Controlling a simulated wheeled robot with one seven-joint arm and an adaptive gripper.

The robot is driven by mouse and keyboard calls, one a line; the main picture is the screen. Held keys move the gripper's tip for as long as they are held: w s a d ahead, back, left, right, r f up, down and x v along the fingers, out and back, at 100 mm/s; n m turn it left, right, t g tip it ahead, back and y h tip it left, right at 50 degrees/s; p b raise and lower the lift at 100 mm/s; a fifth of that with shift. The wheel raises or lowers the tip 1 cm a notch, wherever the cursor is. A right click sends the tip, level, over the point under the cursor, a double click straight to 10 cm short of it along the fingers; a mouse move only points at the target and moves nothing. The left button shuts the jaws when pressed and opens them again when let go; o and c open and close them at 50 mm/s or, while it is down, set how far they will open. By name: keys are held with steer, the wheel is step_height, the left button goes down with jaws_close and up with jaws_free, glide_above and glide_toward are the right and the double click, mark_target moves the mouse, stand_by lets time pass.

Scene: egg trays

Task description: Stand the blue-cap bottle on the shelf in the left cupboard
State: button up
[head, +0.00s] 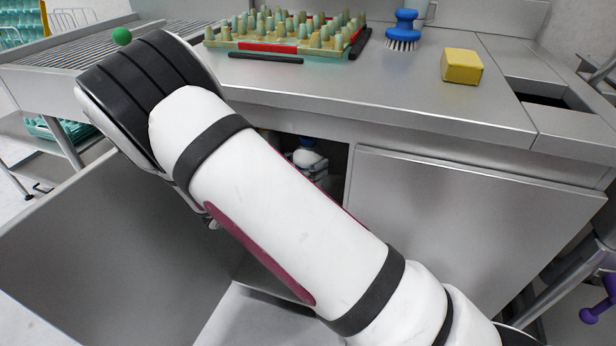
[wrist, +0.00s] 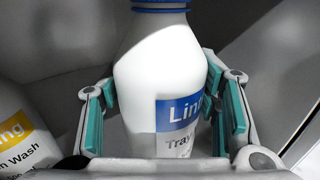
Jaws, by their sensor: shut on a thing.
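The blue-cap bottle (wrist: 140,85) is white with a blue label and fills the middle of the wrist view. It looks roughly upright, with its cap cut off by the top edge. My gripper (wrist: 165,112) is shut on it, with teal pads at both sides of its body. In the head view my arm crosses in front of the left cupboard, whose door (head: 110,255) stands open. A small white and blue shape (head: 308,158) shows in the dark opening; I cannot tell whether it is the held bottle. The shelf is mostly hidden behind my arm.
A bottle with a yellow label (wrist: 25,140) stands left of the held one in the wrist view. The right cupboard door (head: 465,225) is shut. On the counter are an egg tray (head: 285,46), a blue brush (head: 403,28) and a yellow sponge (head: 461,66).

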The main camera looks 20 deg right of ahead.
steer(key=shift+f+b, duration=1)
steer(key=shift+f, duration=0.7)
steer(key=o, duration=1.6)
steer(key=shift+f, duration=0.15)
steer(key=shift+s+a, duration=0.15)
steer(key=shift+a, duration=0.15)
steer(key=p+v, duration=0.3)
steer(key=v, duration=0.8)
steer(key=shift+a, duration=0.2)
